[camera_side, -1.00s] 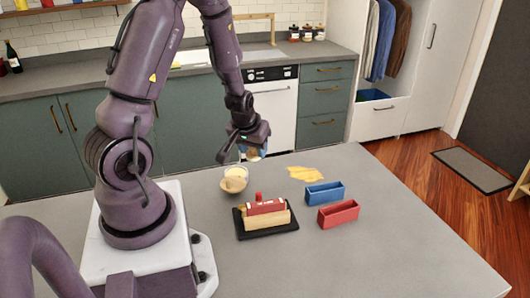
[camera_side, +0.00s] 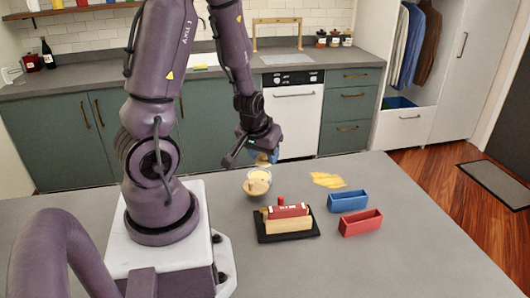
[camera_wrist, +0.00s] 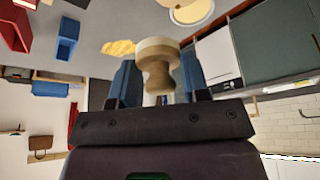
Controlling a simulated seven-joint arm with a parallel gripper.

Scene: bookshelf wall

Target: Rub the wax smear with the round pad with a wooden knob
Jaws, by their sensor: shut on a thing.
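My gripper (camera_side: 262,155) is shut on the round pad with a wooden knob (camera_wrist: 158,72). In the wrist view the knob sits between the blue fingers and the pale pad faces away from the gripper. In the side view the pad (camera_side: 263,161) is small and partly hidden by the fingers. The yellow wax smear (camera_side: 327,180) lies flat on the grey counter to the right of the bowl. It also shows left of the pad in the wrist view (camera_wrist: 116,48).
A black tray (camera_side: 265,239) with a tan block and a red piece (camera_side: 288,211) stands in front of the bowl. A blue open box (camera_side: 347,202) and a red open box (camera_side: 360,223) stand right of it. The counter around the smear is mostly clear.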

